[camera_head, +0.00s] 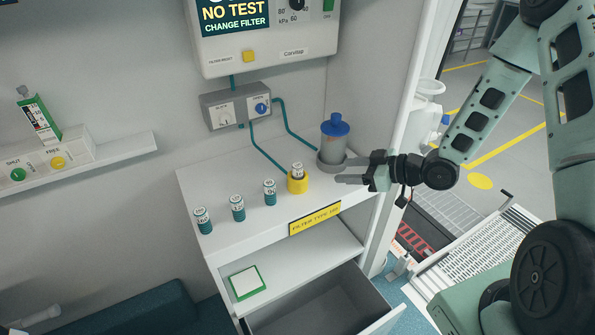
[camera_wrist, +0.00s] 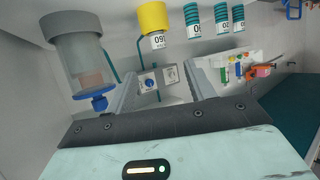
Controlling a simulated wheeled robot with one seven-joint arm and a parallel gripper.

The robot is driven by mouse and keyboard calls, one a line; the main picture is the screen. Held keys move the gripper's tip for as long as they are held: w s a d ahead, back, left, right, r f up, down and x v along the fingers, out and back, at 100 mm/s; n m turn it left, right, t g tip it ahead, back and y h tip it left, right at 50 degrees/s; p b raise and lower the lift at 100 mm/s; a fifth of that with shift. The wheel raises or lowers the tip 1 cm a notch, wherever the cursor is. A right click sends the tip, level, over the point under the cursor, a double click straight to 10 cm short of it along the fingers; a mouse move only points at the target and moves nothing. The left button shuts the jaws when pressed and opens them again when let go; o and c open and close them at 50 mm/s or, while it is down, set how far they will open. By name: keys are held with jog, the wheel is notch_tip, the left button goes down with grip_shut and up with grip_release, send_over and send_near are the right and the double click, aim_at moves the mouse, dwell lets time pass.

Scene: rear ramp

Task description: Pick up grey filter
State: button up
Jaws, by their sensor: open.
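A small filter with a pale label (camera_head: 298,170) stands upright in a yellow cup (camera_head: 298,185) on the white counter. It also shows inverted in the wrist view (camera_wrist: 158,42), its label reading 160. Three teal-banded filters with white labels (camera_head: 237,208) stand left of it. A clear grey canister with a blue lid (camera_head: 334,145) stands behind and right of the cup; a brownish shape inside shows in the wrist view (camera_wrist: 92,80). I cannot tell for sure which item is the grey filter. My gripper (camera_head: 345,171) is open and empty, right of the cup, pointing left near the canister's base.
A wall unit (camera_head: 262,35) reads NO TEST, CHANGE FILTER. A grey box with knobs (camera_head: 238,107) and teal tubes hangs below it. A yellow sign (camera_head: 315,218) marks the counter's front edge. An open drawer (camera_head: 325,305) juts out below. A ramp (camera_head: 480,250) lies right.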

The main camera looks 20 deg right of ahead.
aim_at(297, 170)
jog(key=p+x, duration=0.3)
jog(key=x, duration=0.8)
jog(key=p+x, duration=0.2)
jog(key=x, duration=0.2)
jog(key=shift+w+d+r+p, duration=0.1)
jog(key=shift+w+p, duration=0.15)
jog(key=shift+p, duration=0.1)
jog(key=shift+w+a+f, duration=0.35)
jog(key=c, duration=1)
